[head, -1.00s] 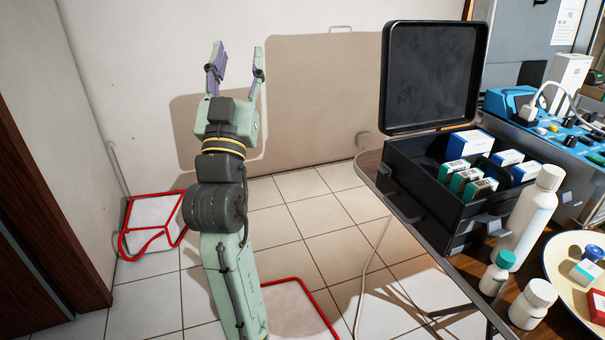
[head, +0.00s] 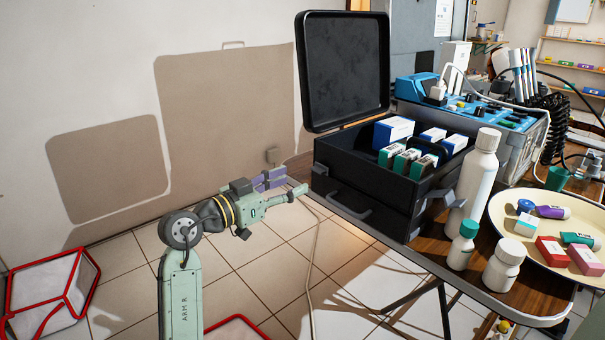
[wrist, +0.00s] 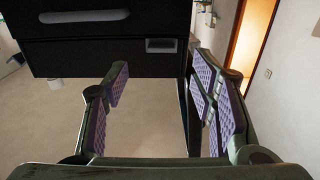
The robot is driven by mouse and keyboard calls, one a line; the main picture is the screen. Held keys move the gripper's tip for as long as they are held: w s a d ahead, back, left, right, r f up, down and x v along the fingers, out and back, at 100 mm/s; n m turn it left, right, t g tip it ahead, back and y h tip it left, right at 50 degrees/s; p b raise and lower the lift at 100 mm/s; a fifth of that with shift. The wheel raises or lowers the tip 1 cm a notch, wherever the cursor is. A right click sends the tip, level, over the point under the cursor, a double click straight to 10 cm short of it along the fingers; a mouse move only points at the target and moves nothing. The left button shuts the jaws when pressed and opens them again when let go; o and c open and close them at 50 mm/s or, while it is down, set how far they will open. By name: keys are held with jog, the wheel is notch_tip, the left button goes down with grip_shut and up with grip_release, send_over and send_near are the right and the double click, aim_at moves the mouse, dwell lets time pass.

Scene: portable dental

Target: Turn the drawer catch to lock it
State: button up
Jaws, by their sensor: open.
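The black case (head: 350,165) stands on the table with its lid raised and boxes inside. Its front has a grey handle (head: 345,203); the handle also shows in the wrist view (wrist: 85,16). A small grey piece, apparently the drawer catch (wrist: 161,45), sits on the lower front, right of the handle. I cannot tell which way it is turned. My gripper (head: 284,184) is left of the case, roughly level and pointing toward it. In the wrist view my gripper (wrist: 162,85) is open and empty, its purple-padded fingers apart, below the catch and not touching it.
A tall white bottle (head: 474,185), two smaller bottles and a cream tray (head: 497,212) with small items stand on the table right of the case. A blue device (head: 470,110) is behind. A cable hangs near the table's left edge.

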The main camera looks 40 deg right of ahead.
aim_at(319, 170)
jog(key=d, duration=0.7)
jog(key=shift+w+d+p, duration=0.15)
jog(key=shift+w+p, duration=0.25)
jog(key=shift+c, duration=0.3)
